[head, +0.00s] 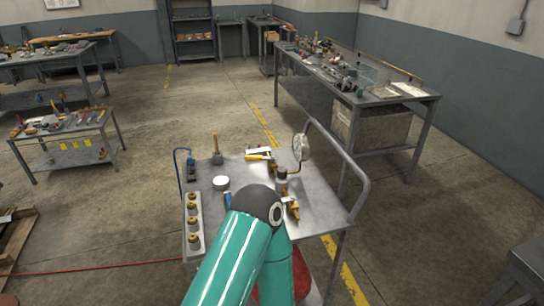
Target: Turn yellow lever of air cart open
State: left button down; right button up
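The air cart (322,205) is a grey metal cart with a tubular handle on its right, in the middle of the head view. A round white gauge (300,147) stands upright near its back. A small yellow piece (256,157), lever-like, lies near the back edge. Brass-coloured fittings (293,209) sit below the gauge, partly behind my teal arm. I cannot tell which yellow part is the lever or how it is turned. The arm reaches over the cart's front and hides part of its top. Neither gripper shows.
On the cart stand a wooden-handled tool (216,149), a white round tin (221,183) and a strip with several brass fittings (194,220). A long workbench (410,99) stands behind right, a small tool cart (68,129) at left. A red hose (90,269) crosses the floor.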

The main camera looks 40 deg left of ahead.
aim_at(247, 158)
jog(key=u, duration=0.15)
jog(key=k, duration=1.15)
jog(key=u, duration=0.5)
jog(key=i, duration=1.05)
jog(key=u, duration=0.05)
